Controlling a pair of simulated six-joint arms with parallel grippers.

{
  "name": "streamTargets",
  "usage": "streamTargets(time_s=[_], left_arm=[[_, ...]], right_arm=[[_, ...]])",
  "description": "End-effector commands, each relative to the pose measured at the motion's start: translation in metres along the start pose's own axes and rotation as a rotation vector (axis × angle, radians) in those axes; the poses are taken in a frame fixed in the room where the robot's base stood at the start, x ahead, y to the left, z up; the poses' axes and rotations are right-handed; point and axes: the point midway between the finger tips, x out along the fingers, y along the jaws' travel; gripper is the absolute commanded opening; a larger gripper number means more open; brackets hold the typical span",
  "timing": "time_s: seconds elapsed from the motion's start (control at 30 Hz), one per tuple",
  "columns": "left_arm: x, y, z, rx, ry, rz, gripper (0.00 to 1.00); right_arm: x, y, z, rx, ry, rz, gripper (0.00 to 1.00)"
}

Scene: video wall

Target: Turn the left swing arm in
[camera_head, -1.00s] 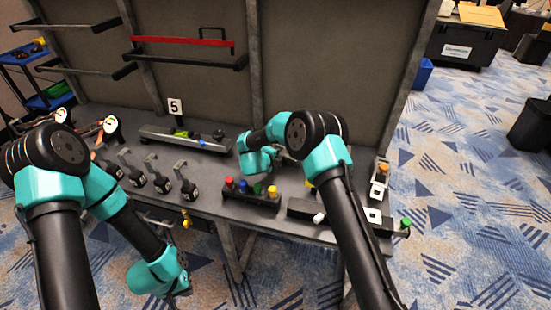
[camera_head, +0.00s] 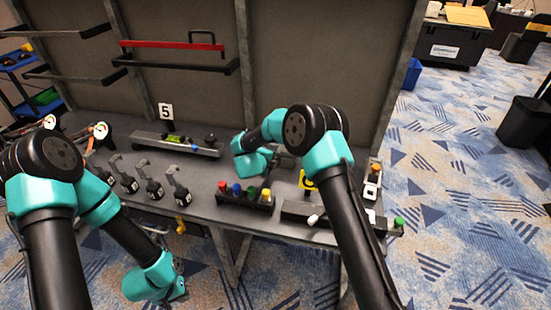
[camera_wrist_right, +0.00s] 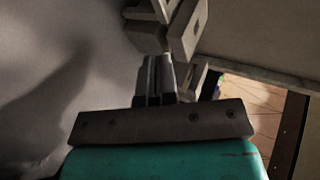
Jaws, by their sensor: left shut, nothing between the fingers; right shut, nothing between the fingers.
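The wall behind the bench carries dark bar arms at its left, an upper one (camera_head: 62,33) and a lower one (camera_head: 72,75). A red bar (camera_head: 170,45) and a black bar (camera_head: 178,66) stick out further right. I cannot tell which one is the left swing arm. My left gripper (camera_head: 179,287) is low in front of the bench, away from the bars, shut, its fingers mostly hidden by my wrist. My right gripper (camera_wrist_right: 156,78) is shut and empty in the right wrist view, close to a grey metal bracket (camera_wrist_right: 188,30). My own wrist hides it in the head view.
The bench holds several black levers (camera_head: 150,183), a coloured button strip (camera_head: 245,196), a long fixture (camera_head: 178,145) by a sign marked 5 (camera_head: 166,111), and a block with a white knob (camera_head: 300,213). A blue cart (camera_head: 42,97) stands left. Patterned floor is open right.

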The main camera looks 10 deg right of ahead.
Motion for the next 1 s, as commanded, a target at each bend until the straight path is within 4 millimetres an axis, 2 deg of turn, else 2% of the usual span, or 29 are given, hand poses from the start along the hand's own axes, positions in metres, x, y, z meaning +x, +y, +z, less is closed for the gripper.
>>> streamTargets(time_s=[0.1, 0.33, 0.87, 1.0], left_arm=[[0.000, 0.000, 0.000, 0.000, 0.000, 0.000, 0.00], [0.000, 0.000, 0.000, 0.000, 0.000, 0.000, 0.00], [0.000, 0.000, 0.000, 0.000, 0.000, 0.000, 0.00], [0.000, 0.000, 0.000, 0.000, 0.000, 0.000, 0.00]], right_arm=[[-0.024, 0.000, -0.002, -0.003, -0.006, 0.000, 0.00], [-0.052, 0.001, -0.007, -0.006, -0.009, 0.001, 0.00], [-0.056, 0.001, -0.009, -0.005, -0.009, 0.001, 0.00], [-0.062, 0.002, -0.002, -0.010, -0.035, 0.004, 0.00]])
